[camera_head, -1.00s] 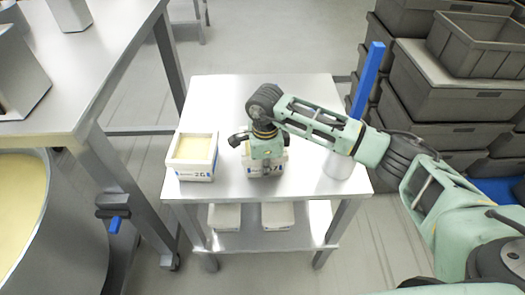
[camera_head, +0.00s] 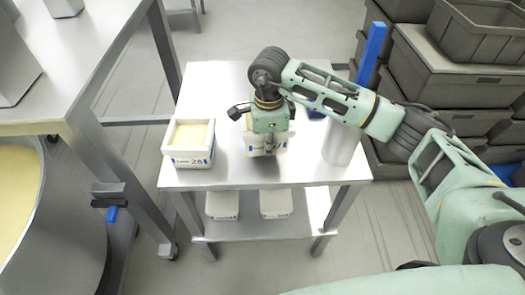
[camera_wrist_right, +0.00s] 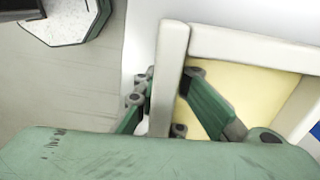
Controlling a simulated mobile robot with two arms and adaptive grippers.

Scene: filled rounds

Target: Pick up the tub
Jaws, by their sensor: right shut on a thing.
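A white tub (camera_head: 283,147) with blue print is at the front middle of the steel table, partly hidden by my right gripper (camera_head: 265,146). It looks held slightly above the tabletop. The right wrist view shows its pale wall (camera_wrist_right: 168,75) and a yellow filling (camera_wrist_right: 245,88) inside. My right gripper (camera_wrist_right: 170,108) is shut on that wall, with one finger inside the tub and one outside. Another white tub (camera_head: 188,160) with yellow filling stands to the left on the same table. My left gripper is not in view.
The steel table (camera_head: 222,100) has free room behind the tubs. A grey cylinder (camera_head: 342,145) stands at its right, near a blue post (camera_head: 371,55). Two white tubs sit on the lower shelf (camera_head: 245,230). Grey crates (camera_head: 450,75) are stacked at right; a bench (camera_head: 90,60) is at left.

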